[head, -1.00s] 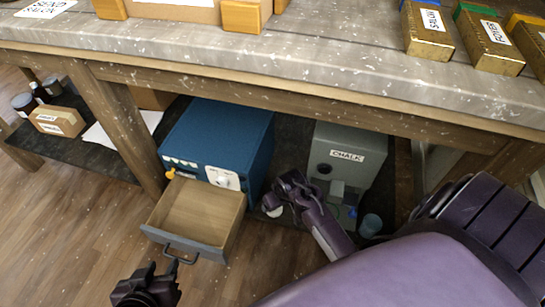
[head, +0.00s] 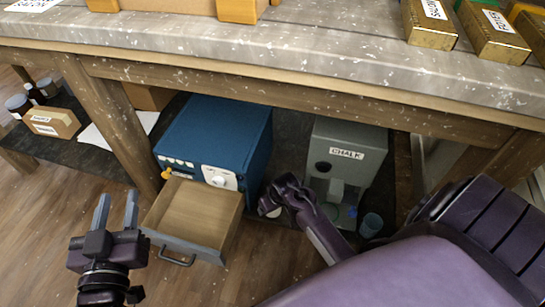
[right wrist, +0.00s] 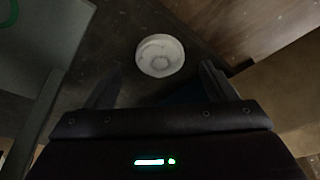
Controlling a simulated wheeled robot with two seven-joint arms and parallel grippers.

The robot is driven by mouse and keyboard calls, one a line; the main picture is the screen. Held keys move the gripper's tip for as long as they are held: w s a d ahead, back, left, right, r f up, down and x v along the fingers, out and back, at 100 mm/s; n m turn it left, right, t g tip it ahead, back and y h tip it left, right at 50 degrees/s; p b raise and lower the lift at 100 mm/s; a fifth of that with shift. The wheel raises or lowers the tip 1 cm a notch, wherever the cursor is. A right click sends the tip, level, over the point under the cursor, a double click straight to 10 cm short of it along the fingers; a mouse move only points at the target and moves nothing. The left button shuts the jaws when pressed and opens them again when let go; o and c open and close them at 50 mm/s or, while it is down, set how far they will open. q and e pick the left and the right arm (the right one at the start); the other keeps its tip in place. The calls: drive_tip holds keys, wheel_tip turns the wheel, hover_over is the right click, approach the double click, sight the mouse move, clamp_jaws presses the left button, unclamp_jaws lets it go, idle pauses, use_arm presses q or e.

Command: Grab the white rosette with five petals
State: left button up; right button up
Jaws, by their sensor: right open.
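A round white piece (right wrist: 160,56) with a shallow ring in its middle lies on the dark shelf, ahead of and between the fingers of my right gripper (right wrist: 160,82) in the right wrist view. I cannot make out five petals on it. My right gripper is open and apart from it. In the head view a bit of white (head: 273,212) shows beside my right gripper (head: 272,203), mostly hidden by it. My left gripper (head: 118,210) is open and empty, fingers pointing up, left of the open drawer.
A blue cabinet (head: 215,135) with a white front plate (head: 220,178) stands under the table (head: 280,60), its empty drawer (head: 195,215) pulled out. Right of it are a grey CHALK unit (head: 350,140) and a small blue-grey cup (head: 371,224). The floor at front left is clear.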

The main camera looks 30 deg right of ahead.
drive_tip(key=shift+b+x, duration=0.55)
drive_tip(key=shift+x, duration=0.6)
use_arm(q)
wheel_tip(320, 180, up, 10)
drive_tip(key=a+t+h, duration=0.1)
drive_tip(key=t+h, duration=0.1)
drive_tip(key=t, duration=0.3)
drive_tip(key=shift+s+f, duration=0.15)
drive_tip(key=shift+s, duration=0.3)
use_arm(e)
drive_tip(key=shift+c, duration=0.5)
drive_tip(key=c, duration=1)
